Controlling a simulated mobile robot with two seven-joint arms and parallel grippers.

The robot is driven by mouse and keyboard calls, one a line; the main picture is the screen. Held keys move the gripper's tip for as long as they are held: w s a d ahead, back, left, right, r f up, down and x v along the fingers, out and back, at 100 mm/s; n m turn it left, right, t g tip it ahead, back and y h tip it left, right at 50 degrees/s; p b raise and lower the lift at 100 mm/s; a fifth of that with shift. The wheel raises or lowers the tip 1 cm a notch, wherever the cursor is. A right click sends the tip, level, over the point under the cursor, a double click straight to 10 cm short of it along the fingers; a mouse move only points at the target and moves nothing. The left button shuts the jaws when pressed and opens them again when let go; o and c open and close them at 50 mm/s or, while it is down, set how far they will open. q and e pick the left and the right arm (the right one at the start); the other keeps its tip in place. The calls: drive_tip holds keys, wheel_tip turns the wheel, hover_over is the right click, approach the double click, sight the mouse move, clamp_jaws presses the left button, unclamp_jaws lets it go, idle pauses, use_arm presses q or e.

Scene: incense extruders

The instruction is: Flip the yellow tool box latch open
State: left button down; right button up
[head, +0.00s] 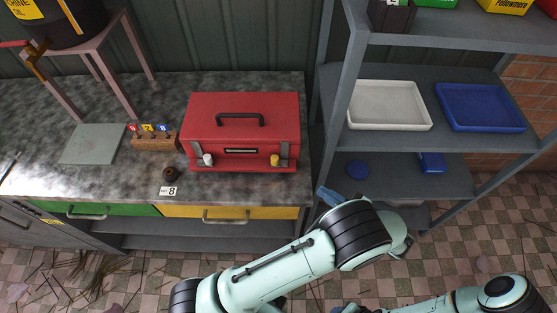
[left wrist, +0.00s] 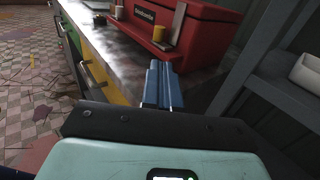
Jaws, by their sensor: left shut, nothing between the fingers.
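The red tool box (head: 240,132) stands closed on the workbench, its handle lying on the lid. On its front are two grey latches, the left one with a white knob (head: 207,159) and the right one with a yellow knob (head: 274,160). The yellow knob also shows in the left wrist view (left wrist: 158,34). My left gripper (head: 328,195) is shut and empty. Its blue fingers (left wrist: 161,82) are apart from the box, to the right of and nearer than the yellow latch in the head view. My right gripper does not show.
A grey shelf rack with a white tray (head: 388,126) and a blue tray (head: 482,128) stands right of the workbench (head: 110,183). A wooden block with coloured tags (head: 154,143), a small dark ring (head: 169,174) and a numbered tag (head: 168,190) lie left of the box.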

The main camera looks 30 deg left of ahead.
sight(278, 161)
use_arm(q)
drive_tip(key=shift+d, duration=0.15)
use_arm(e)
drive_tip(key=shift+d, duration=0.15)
use_arm(q)
drive_tip(key=a, duration=0.4)
drive_tip(key=w+a+p, duration=0.1)
drive_tip(key=a, duration=0.9)
drive_tip(key=shift+w, duration=0.35)
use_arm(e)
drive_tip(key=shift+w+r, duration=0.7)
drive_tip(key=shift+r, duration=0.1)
use_arm(q)
drive_tip(key=s+a, duration=0.2)
drive_tip(key=a, duration=0.1)
drive_tip(key=shift+s+a, duration=0.1)
drive_tip(key=shift+a, duration=0.15)
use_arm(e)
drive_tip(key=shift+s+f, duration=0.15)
